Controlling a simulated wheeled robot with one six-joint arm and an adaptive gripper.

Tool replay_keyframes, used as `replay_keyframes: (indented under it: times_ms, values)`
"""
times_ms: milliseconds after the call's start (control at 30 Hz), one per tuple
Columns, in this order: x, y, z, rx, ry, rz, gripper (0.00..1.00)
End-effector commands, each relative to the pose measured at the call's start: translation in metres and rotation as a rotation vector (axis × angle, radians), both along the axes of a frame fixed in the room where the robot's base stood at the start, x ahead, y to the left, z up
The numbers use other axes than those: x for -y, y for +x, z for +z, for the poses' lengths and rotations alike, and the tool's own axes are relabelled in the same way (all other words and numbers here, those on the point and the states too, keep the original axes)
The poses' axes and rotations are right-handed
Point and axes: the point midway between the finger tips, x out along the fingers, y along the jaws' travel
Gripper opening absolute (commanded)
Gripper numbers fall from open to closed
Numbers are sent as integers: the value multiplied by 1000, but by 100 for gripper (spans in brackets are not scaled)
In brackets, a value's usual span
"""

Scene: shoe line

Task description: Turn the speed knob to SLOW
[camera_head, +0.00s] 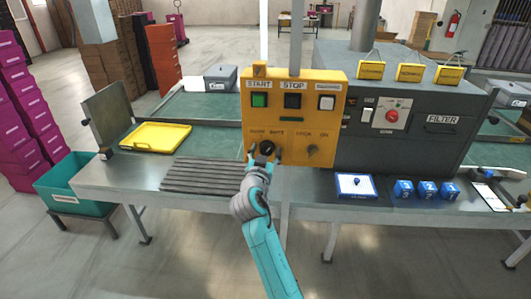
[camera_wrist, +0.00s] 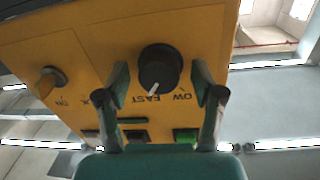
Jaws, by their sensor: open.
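The black round speed knob (camera_head: 267,147) sits on the lower left of the yellow control panel (camera_head: 333,100), under the SLOW and FAST labels. In the wrist view, which is upside down, the knob (camera_wrist: 160,68) shows a white pointer line towards the FAST label; the SLOW label is partly hidden by a finger. My gripper (camera_head: 264,156) is at the knob's front. In the wrist view my gripper (camera_wrist: 160,78) is open, with one finger on each side of the knob and visible gaps between. I see no contact with the knob.
Above the knob are a green START button (camera_head: 260,100), a black STOP button (camera_head: 293,101) and a white button (camera_head: 327,102). A grey machine (camera_head: 440,150) with a red button stands beside the panel.

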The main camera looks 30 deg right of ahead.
Motion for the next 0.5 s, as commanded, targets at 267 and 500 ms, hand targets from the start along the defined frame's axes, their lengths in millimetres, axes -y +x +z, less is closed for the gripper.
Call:
replay_keyframes:
  times_ms: [267, 500]
  values:
    - [0, 0, 0, 0, 0, 0, 15]
    - [0, 0, 0, -4, -6, 0, 8]
